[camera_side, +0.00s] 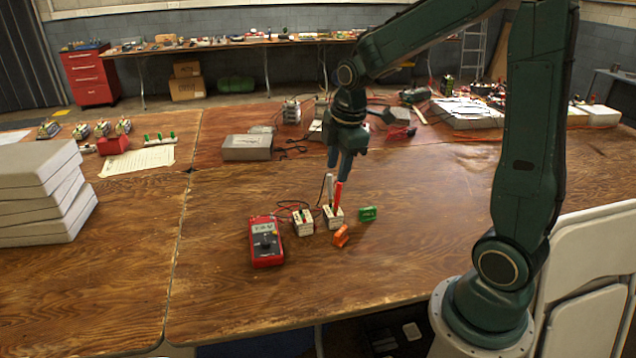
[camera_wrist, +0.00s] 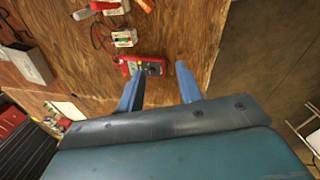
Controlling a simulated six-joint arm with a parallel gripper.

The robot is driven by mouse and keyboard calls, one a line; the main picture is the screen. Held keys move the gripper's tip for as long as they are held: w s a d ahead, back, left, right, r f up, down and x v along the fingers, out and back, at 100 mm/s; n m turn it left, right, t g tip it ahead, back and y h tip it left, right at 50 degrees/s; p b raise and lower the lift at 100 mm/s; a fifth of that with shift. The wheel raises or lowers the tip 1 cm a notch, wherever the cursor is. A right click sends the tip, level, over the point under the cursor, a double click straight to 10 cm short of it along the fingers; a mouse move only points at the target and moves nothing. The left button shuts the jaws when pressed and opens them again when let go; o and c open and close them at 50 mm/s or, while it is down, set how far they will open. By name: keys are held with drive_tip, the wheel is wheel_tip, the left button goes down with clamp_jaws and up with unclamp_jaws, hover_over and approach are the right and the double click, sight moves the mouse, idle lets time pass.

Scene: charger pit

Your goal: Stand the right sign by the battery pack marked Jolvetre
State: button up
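Two small white battery packs stand side by side on the wooden table in the side view, a left pack (camera_side: 302,223) and a right pack (camera_side: 333,219). The marks on them are too small to read. An orange sign (camera_side: 341,236) sits in front of the right pack. A green sign (camera_side: 367,214) stands to that pack's right; its marking is not legible. My gripper (camera_side: 339,170) hangs above and behind the right pack, pointing down. In the wrist view my gripper (camera_wrist: 160,90) has its blue fingers apart with nothing between them.
A red multimeter (camera_side: 265,243) lies left of the packs, its leads running to them. A red probe (camera_side: 338,194) and a pale probe (camera_side: 329,188) stick up at the right pack, below my fingers. A grey box (camera_side: 247,148) lies behind. The table's front right is clear.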

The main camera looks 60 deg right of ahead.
drive_tip(key=s+a+r+m+t, duration=0.1)
drive_tip(key=s+a+r+m, duration=0.3)
drive_tip(key=s, duration=0.4)
drive_tip(key=s+a+r+m+t, duration=0.2)
drive_tip(key=s+a+r+m, duration=0.3)
drive_tip(key=s+a+m, duration=0.2)
drive_tip(key=shift+s+a+t+y, duration=0.2)
drive_tip(key=shift+s+t+y, duration=0.1)
drive_tip(key=shift+s, duration=0.7)
drive_tip(key=shift+r, duration=0.1)
